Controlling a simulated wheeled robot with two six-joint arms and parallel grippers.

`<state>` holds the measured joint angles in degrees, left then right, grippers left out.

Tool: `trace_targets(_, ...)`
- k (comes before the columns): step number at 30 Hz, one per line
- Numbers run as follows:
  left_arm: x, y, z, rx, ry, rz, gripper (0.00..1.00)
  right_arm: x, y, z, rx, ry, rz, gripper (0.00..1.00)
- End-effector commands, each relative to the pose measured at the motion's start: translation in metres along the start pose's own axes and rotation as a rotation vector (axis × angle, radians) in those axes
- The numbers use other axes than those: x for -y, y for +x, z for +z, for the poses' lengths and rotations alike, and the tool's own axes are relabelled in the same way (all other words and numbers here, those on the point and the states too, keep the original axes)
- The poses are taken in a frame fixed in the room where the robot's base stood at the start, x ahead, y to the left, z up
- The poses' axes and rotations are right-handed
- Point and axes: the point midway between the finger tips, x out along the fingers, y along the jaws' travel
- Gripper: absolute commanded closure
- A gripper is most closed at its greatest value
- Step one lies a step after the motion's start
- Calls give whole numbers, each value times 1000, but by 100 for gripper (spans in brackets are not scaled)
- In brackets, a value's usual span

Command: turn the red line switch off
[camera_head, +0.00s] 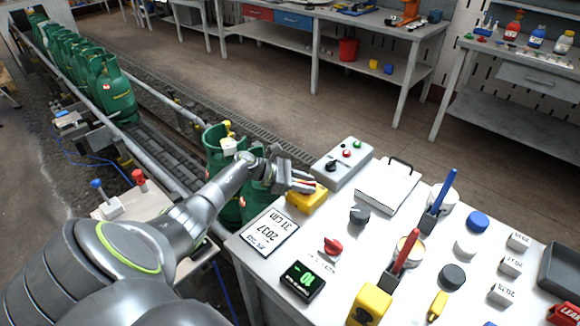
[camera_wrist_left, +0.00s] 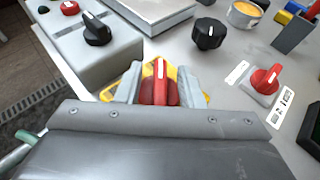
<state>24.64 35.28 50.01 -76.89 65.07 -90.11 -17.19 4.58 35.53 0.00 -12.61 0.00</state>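A red rotary switch (camera_wrist_left: 158,92) with a white line sits on a yellow housing (camera_head: 306,200) at the left edge of the white workbench (camera_head: 262,268). In the left wrist view its white line points up, away from my wrist. My left gripper (camera_head: 303,183) is at this switch, with one finger on each side of the red knob. In the left wrist view the fingers of the left gripper (camera_wrist_left: 158,88) are apart, with yellow housing showing around the knob. In the head view the gripper hides most of the knob. My right gripper is not in view.
A second red knob (camera_head: 333,246) stands nearer on the bench. A grey control box (camera_head: 342,163) with a black knob and buttons lies just behind the gripper. A black knob (camera_head: 359,214) is to the right. Green gas cylinders (camera_head: 116,92) stand on the conveyor to the left.

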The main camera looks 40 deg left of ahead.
Motion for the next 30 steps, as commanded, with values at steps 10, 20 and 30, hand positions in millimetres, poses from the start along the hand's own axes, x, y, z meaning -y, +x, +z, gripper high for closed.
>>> trace_targets(10,-1,-67,-5,-7,4,2,65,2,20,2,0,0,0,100)
trace_targets(20,0,-138,-3,-6,2,0,65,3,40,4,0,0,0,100)
trace_targets(30,0,-169,0,-1,2,-1,65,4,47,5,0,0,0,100)
